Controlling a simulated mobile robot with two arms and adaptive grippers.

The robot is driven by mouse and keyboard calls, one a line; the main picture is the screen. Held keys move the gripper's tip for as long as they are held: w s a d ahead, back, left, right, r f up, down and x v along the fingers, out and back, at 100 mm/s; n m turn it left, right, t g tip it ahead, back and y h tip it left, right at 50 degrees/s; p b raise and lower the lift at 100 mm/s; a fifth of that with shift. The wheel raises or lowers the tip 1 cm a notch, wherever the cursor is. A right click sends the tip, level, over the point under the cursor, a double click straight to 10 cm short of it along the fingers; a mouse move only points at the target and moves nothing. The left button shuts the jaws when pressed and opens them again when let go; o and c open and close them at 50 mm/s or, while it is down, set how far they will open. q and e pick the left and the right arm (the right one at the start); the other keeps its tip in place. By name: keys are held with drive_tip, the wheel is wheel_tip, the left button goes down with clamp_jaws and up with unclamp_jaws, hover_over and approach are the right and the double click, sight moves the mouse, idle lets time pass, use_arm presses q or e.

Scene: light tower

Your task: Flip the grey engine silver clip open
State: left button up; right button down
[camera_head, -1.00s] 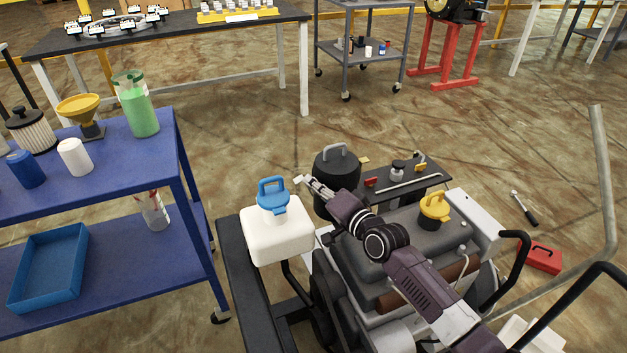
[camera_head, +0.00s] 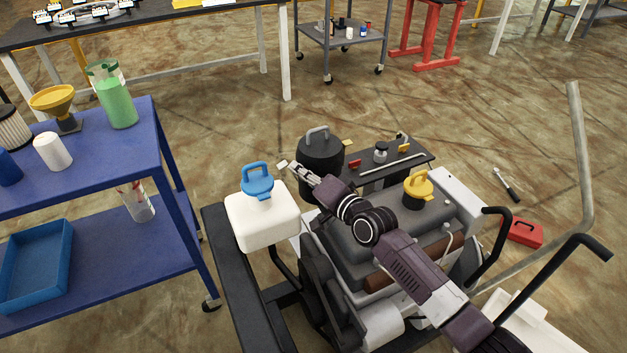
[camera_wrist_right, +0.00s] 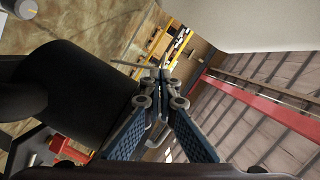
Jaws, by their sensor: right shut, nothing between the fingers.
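The grey engine (camera_head: 385,225) stands on the cart in the lower middle of the head view, with a yellow cap (camera_head: 417,187) on top. A black canister (camera_head: 321,155) with a grey handle stands behind it; the wrist view shows its dark side (camera_wrist_right: 85,92) close up at left. My right gripper (camera_head: 284,167) is shut and empty, in front of the canister in the picture and pointing toward the upper left. Its fingertips meet in the wrist view (camera_wrist_right: 163,75). I cannot make out the silver clip for certain. My left gripper is out of view.
A white tank (camera_head: 262,222) with a blue cap (camera_head: 257,182) stands left of my right gripper. A black tray (camera_head: 415,156) with small parts lies behind the engine. A blue cart (camera_head: 100,170) stands at left. Floor is open behind the engine.

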drive_tip(key=v, duration=1.1)
